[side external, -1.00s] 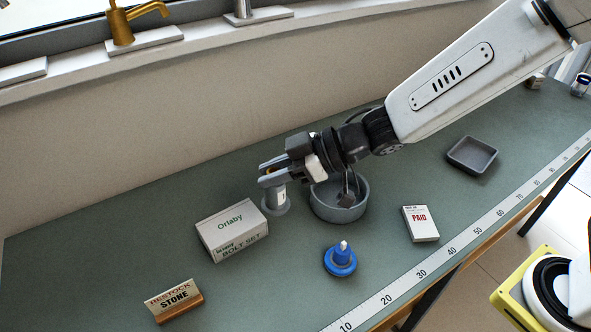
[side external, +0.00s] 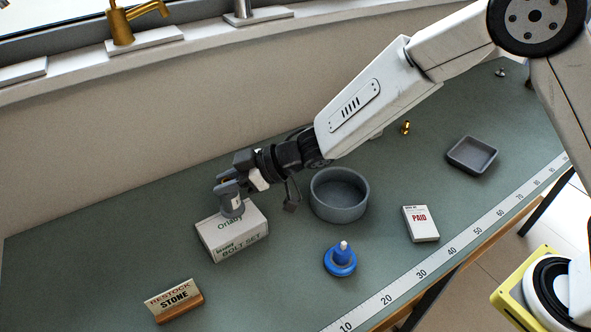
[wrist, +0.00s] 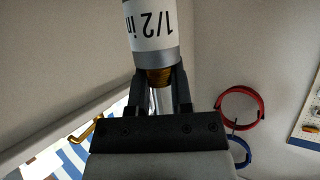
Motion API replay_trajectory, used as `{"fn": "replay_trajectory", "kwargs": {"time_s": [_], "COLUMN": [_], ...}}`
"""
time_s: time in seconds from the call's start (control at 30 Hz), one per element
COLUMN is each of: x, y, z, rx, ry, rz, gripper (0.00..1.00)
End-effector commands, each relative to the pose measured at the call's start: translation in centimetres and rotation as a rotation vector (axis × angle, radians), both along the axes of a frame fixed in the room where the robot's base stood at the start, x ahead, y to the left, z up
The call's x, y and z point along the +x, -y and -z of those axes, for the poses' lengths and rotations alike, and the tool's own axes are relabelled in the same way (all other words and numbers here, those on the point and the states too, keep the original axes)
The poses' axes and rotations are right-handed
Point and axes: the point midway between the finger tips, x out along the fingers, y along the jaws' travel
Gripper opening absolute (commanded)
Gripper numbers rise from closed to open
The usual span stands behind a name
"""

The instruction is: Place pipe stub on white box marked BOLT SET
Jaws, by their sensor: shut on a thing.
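The pipe stub (side external: 232,206) is a grey piece with a wide round foot and a pale label. My gripper (side external: 226,184) is shut on its upper end and holds it upright over the white BOLT SET box (side external: 240,244). The foot overlaps the box's top, partly hiding the word Orlaby; I cannot tell whether it touches the box or hovers just above it. In the wrist view, the stub (wrist: 153,28) shows a white label reading "1/2 in" upside down, with my gripper's fingers (wrist: 161,85) on either side of its end.
A round grey bowl (side external: 339,208) stands right of the box, below my forearm. The wall runs behind.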

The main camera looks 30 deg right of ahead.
Motion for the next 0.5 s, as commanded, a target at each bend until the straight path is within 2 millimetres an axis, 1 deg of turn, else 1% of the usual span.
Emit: {"fn": "replay_trajectory", "kwargs": {"time_s": [0.17, 0.5], "x": [0.80, 1.08], "y": [-0.49, -0.64], "z": [0.84, 1.17], "rx": [0.003, 0.003], "ry": [0.003, 0.004], "rz": [0.000, -0.001], "gripper": [0.00, 0.00]}}
